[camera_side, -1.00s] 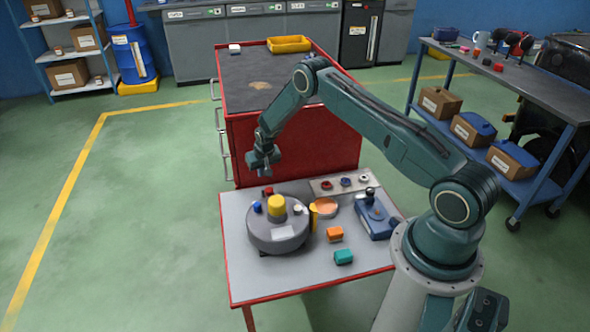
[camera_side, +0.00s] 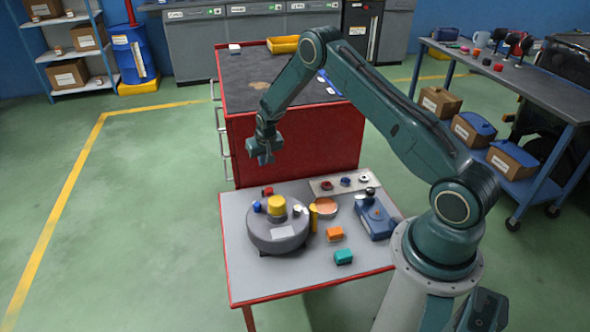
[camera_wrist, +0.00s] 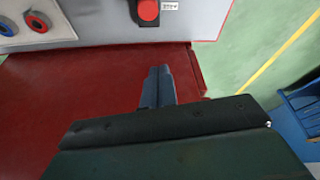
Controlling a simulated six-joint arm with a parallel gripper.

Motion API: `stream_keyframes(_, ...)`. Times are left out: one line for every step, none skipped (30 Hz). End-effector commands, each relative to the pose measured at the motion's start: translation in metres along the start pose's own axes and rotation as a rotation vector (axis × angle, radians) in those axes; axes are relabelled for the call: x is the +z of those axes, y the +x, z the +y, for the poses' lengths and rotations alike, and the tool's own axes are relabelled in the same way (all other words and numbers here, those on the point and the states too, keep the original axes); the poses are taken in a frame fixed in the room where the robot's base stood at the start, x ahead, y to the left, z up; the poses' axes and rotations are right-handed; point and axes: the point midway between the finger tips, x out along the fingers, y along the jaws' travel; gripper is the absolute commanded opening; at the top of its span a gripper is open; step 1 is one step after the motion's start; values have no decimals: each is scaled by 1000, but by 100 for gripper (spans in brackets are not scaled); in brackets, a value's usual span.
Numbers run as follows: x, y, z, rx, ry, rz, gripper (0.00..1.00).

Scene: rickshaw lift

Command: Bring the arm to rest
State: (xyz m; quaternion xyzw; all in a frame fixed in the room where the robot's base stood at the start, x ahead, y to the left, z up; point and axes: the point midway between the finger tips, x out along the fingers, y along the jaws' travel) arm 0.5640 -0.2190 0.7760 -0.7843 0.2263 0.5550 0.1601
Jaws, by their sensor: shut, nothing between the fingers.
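My gripper (camera_side: 265,158) hangs in the air in the side view, in front of the red cabinet's face and above the back left part of the small work table. Its fingers point down, are shut and hold nothing. In the wrist view the closed fingers (camera_wrist: 157,85) show against a red surface. The arm is bent, with its elbow raised high over the table. The small work table (camera_side: 240,285) has a grey top with a red edge and stands below the gripper.
A round grey device (camera_side: 278,235) with a yellow knob stands on the table, below the gripper. A blue device (camera_side: 376,222), an orange block (camera_side: 335,234) and a teal block (camera_side: 343,257) lie to its right. The red cabinet (camera_side: 300,145) stands close behind. Floor at left is clear.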

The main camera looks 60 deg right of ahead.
Motion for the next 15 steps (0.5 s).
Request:
stream_keyframes(0, 0, 0, 0, 0, 0, 0)
stream_keyframes(0, 0, 0, 0, 0, 0, 0)
stream_keyframes(0, 0, 0, 0, 0, 0, 0)
stream_keyframes(0, 0, 0, 0, 0, 0, 0)
stream_keyframes(0, -1, 0, -1, -1, 0, 0)
stream_keyframes(-1, -3, -1, -1, -2, 1, 0)
stream_keyframes(-1, -5, -1, -2, -3, 1, 0)
stream_keyframes(-2, -7, -2, -2, -5, 2, 0)
stream_keyframes(-3, -12, -3, -4, -7, 3, 0)
stream_keyframes(-4, -16, -4, -5, -10, 4, 0)
stream_keyframes(-5, -20, -6, -7, -13, 6, 0)
stream_keyframes(-6, -28, -8, -9, -17, 7, 0)
stream_keyframes(-7, -34, -9, -11, -21, 9, 0)
stream_keyframes(-8, -41, -11, -13, -25, 10, 0)
stream_keyframes(-10, -51, -13, -16, -31, 13, 0)
